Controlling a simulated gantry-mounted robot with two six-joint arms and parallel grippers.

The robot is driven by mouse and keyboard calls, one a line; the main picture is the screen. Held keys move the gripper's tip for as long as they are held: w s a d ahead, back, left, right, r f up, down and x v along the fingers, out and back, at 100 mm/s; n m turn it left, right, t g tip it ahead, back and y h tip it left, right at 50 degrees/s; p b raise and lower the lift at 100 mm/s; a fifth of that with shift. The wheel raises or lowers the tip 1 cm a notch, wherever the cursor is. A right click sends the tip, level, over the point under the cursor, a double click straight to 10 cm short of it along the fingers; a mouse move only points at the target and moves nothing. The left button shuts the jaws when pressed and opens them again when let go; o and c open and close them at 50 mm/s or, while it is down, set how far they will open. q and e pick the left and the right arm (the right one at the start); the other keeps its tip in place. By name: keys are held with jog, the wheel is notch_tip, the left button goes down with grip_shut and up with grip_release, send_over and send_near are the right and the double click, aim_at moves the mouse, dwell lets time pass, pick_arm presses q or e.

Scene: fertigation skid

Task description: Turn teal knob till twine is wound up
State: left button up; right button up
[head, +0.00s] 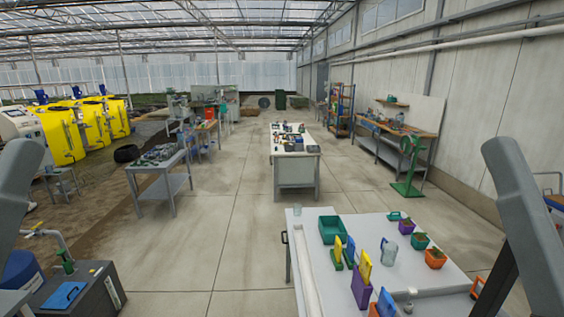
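I cannot make out a teal knob or any twine for certain in the head view. A small teal-green item (394,216) lies near the back edge of the white workbench (432,264) at the lower right; it is too small to tell what it is. Grey links of my arms show at the left and right picture edges. Both my grippers are out of view.
The near bench holds a green tray (333,230), a clear jug (389,252), a purple box (361,288), small potted plants (435,258) and upright coloured panels.

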pick_arm(q)
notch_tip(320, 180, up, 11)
jog(key=p, duration=0.6)
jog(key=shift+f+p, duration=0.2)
jog(key=shift+p, duration=0.2)
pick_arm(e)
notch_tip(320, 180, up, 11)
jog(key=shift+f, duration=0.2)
